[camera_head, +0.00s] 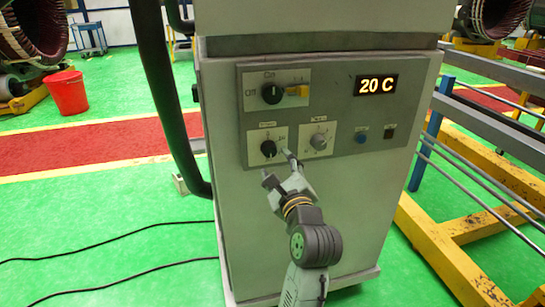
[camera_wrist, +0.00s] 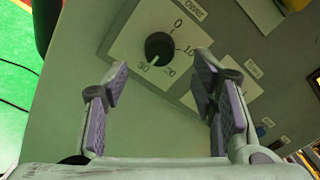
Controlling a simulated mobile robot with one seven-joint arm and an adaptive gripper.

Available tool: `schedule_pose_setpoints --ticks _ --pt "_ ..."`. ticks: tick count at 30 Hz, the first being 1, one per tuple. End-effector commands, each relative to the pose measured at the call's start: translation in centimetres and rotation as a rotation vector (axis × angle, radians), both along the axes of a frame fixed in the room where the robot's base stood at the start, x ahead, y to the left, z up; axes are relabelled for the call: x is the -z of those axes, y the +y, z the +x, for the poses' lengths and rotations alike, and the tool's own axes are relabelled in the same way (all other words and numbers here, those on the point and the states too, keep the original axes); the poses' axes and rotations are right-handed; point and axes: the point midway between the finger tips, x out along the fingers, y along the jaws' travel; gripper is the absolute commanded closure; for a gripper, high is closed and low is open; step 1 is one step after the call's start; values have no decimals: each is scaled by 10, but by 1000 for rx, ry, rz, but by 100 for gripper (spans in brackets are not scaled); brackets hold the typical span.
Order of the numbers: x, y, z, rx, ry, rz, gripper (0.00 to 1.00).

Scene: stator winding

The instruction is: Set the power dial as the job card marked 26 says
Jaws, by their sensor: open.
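The power dial (camera_head: 268,149) is a round black knob on a white plate at the lower left of the grey control panel. In the wrist view the dial (camera_wrist: 158,46) has marks 0, 10, 20 and 30 around it. Its white pointer line points between 20 and 30, seemingly nearer 30. My gripper (camera_head: 277,166) is at the panel, just below and right of the dial in the head view. In the wrist view my gripper (camera_wrist: 160,78) is open and empty. Its fingers stand on either side of the dial, apart from it. No job card shows.
A grey-knobbed dial (camera_head: 318,141) sits close to the right. Above is a black on/off switch (camera_head: 272,93) with a yellow tag. A display (camera_head: 377,85) reads 20 C. Blue (camera_head: 361,136) and dark (camera_head: 390,133) buttons are farther right. A black hose (camera_head: 165,95) runs down the left.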

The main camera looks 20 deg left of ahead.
Motion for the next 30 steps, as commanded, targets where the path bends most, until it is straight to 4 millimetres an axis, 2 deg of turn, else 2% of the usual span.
schedule_pose_setpoints --ticks 3,9,23,26,29,30 --pt "1 -14 -20 2 0 -1 48" --pt "0 -27 -40 0 0 0 48" --pt "-4 -25 -44 -5 -26 -12 48" --pt "-22 -7 -49 -21 -151 -71 48" --pt "-59 24 -65 -29 -403 -184 48" --pt "-77 39 -75 -20 -530 -236 48"
